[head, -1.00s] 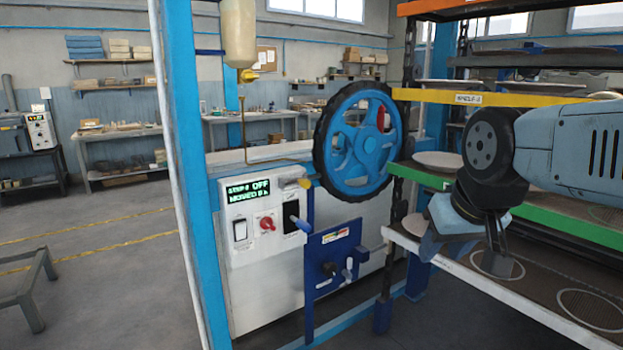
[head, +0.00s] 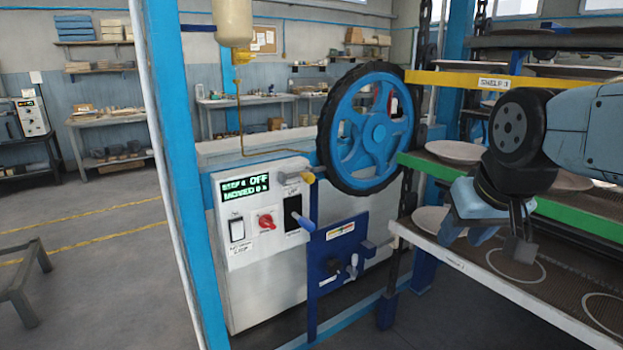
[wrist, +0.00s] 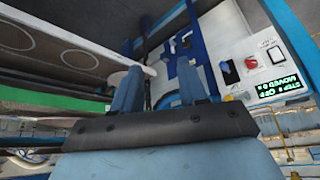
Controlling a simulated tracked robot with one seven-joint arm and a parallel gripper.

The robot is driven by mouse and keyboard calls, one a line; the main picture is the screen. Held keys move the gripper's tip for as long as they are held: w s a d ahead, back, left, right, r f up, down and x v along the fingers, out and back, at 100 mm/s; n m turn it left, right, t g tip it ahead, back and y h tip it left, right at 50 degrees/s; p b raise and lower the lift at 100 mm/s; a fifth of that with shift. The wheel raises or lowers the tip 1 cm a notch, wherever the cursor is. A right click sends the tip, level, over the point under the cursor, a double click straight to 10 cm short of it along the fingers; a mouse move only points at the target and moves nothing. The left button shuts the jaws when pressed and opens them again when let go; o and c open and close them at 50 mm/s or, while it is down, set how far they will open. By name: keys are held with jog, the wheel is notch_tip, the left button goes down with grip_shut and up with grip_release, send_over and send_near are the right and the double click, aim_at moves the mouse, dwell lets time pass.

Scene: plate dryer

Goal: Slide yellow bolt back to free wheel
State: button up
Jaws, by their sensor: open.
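The yellow bolt (head: 307,177) sticks out at the upper right corner of the white control box (head: 265,215), just left of the wheel's lower rim. The wheel (head: 366,128) is blue with spokes and a black tyre. My gripper (head: 466,234) is open and empty, to the right of the bolt and well apart from it, in front of the rack shelves. In the wrist view my two blue fingers (wrist: 158,92) stand apart with nothing between them.
A blue plate (head: 337,250) with handles stands below the wheel. Rack shelves with plates (head: 455,152) crowd my arm at right.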

jog(key=shift+o, duration=0.4)
jog(key=shift+o, duration=0.8)
jog(key=shift+w, duration=0.15)
jog(key=shift+o, duration=0.4)
jog(key=w+t, duration=0.2)
jog(key=w, duration=0.8)
jog(key=shift+w+d+f+n+h, duration=0.15)
jog(key=shift+f+n+h, duration=0.1)
jog(key=shift+n+h, duration=0.05)
jog(key=n+t+y, duration=0.6)
jog(key=t+y, duration=0.1)
jog(key=y, duration=0.4)
send_near(312, 179)
jog(key=x, duration=1.1)
jog(key=shift+w, duration=0.2)
jog(key=shift+c, duration=0.3)
grip_shut()
